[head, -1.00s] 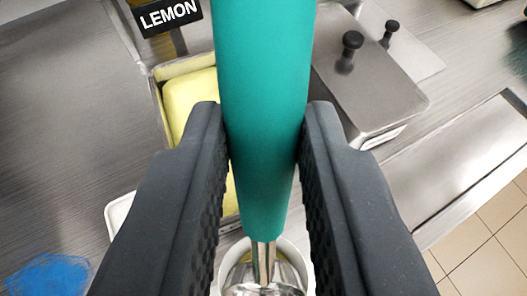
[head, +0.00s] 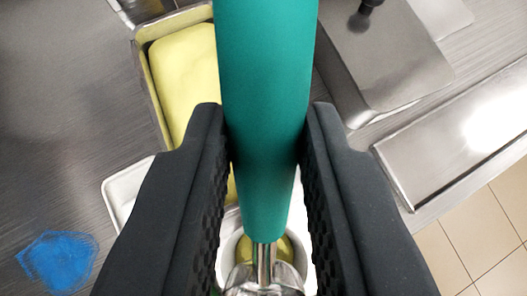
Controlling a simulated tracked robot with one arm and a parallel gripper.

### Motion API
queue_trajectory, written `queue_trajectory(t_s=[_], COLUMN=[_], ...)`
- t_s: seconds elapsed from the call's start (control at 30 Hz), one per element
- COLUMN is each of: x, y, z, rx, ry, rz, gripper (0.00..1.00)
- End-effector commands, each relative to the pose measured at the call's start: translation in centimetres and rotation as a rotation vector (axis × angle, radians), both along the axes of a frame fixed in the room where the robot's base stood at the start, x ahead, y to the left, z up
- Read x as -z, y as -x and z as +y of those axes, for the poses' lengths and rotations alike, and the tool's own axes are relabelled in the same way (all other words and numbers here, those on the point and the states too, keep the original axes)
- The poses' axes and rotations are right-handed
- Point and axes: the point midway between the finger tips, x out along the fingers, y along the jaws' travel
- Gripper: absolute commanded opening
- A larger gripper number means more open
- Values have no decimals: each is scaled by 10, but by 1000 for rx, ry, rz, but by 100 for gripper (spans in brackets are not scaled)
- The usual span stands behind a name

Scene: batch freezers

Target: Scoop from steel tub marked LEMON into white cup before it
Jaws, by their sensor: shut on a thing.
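My gripper (head: 265,150) is shut on the teal handle of a scoop (head: 262,110), which runs up and down the middle of the head view. The scoop's metal end (head: 264,280) shows at the bottom, over or in front of the white cup (head: 230,245). Something yellow shows inside the cup, partly hidden by the scoop. The steel tub (head: 150,75) of yellow ice cream (head: 187,75) lies beyond and to the left of the handle. Its LEMON label is out of view now. Whether the scoop holds anything is hidden.
A steel lidded tub (head: 395,60) with a black knob stands to the right of the handle. A white tray (head: 118,192) lies at left, partly behind my finger. A blue cloth or patch (head: 58,262) lies at lower left. A steel panel (head: 450,130) and tiled floor (head: 490,240) are at right.

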Motion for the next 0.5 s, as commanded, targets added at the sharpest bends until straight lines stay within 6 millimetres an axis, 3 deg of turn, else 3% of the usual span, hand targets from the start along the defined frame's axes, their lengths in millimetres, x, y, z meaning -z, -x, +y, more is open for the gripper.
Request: queue_trajectory(t_s=[0.5], x=[7], y=[-15], z=[2], rx=[0], ry=[6], rz=[163], gripper=[0])
